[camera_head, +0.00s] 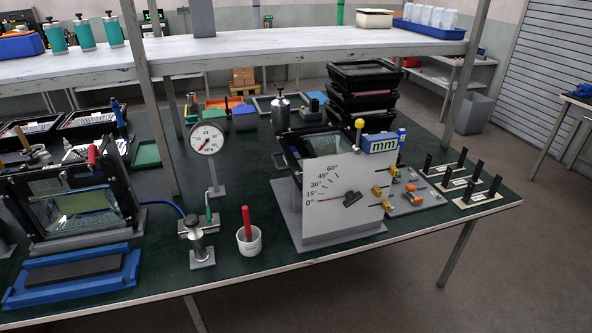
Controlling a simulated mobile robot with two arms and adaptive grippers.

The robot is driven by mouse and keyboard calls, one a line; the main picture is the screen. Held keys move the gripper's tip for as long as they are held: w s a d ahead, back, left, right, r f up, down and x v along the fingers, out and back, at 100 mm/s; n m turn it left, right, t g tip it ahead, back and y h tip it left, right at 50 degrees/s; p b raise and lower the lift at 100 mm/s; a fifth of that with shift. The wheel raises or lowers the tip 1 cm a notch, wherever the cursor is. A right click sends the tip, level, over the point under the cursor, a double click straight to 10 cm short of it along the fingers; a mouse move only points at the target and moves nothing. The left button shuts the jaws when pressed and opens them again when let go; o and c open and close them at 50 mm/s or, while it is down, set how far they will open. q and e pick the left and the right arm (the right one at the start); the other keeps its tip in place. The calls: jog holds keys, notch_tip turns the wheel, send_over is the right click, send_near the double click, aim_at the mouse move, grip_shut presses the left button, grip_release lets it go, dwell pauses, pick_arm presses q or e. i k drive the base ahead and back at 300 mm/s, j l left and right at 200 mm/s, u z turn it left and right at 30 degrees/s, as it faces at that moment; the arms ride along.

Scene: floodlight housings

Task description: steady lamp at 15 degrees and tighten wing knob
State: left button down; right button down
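A white angle plate (330,222) stands upright on a grey base near the front of the green bench. It carries marks from 0° to 60°. A red pointer (331,197) lies nearly level, its tip close to the 0° mark and below 15°. A black wing knob (352,199) sits at the pointer's pivot; its tightness cannot be told. The black lamp housing (290,146) stands behind the plate, which hides much of it. Neither of my grippers is in view.
Left of the plate stand a white cup (249,247) with a red-handled tool, a metal fixture (199,243) and a pressure gauge (207,139). Another floodlight (80,205) stands at left. A knob panel (411,198) is right of the plate. A shelf post (151,100) rises behind.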

aim_at(352, 198)
jog(key=i+l+u, duration=0.1)
jog(key=i+l, duration=0.15)
jog(key=i+l+u, duration=0.1)
jog(key=l, duration=0.3)
jog(key=i+l+u, duration=0.1)
jog(key=i+l, duration=0.25)
